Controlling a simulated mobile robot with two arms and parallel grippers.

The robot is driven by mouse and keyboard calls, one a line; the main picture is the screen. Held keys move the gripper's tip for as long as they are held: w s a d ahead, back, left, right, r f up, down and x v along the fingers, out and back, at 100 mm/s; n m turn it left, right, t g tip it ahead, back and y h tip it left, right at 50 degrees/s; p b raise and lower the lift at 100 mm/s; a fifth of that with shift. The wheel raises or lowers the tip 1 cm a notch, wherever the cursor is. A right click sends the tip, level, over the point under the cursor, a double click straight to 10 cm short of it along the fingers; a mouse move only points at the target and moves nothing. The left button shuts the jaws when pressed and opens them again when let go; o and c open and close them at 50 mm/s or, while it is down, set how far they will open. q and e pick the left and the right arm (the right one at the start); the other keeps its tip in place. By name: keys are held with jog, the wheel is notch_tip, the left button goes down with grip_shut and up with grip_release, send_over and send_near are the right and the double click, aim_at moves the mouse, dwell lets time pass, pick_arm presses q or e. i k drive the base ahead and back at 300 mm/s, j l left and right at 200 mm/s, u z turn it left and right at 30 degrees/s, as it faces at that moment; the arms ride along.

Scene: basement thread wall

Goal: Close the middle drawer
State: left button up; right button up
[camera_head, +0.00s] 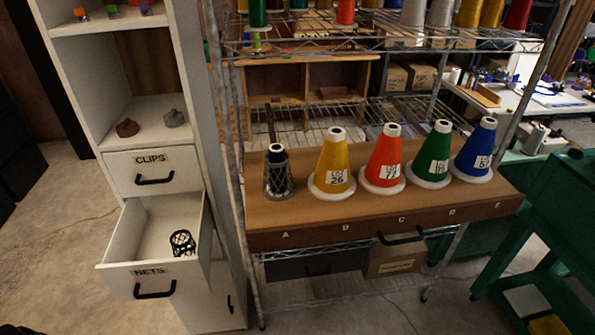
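A white cabinet stands at the left with a drawer labelled NETS (151,281) pulled well out. Its black handle (155,289) is on the front face. A small black net (182,243) lies inside near the front right of the open drawer. Above it, the drawer labelled CLIPS (152,172) is shut, with a black handle (155,181). Below the open drawer is a white front with a vertical black handle (230,303), partly hidden. Neither of my grippers shows in this view.
Right of the cabinet, a wire rack holds a brown board (385,219) with several thread cones. One cone at the left of the board wears a dark net (277,177). A green stand (550,220) is at the right. The floor left of the open drawer is clear.

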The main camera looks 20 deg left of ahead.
aim_at(139, 262)
jog(key=u, duration=1.85)
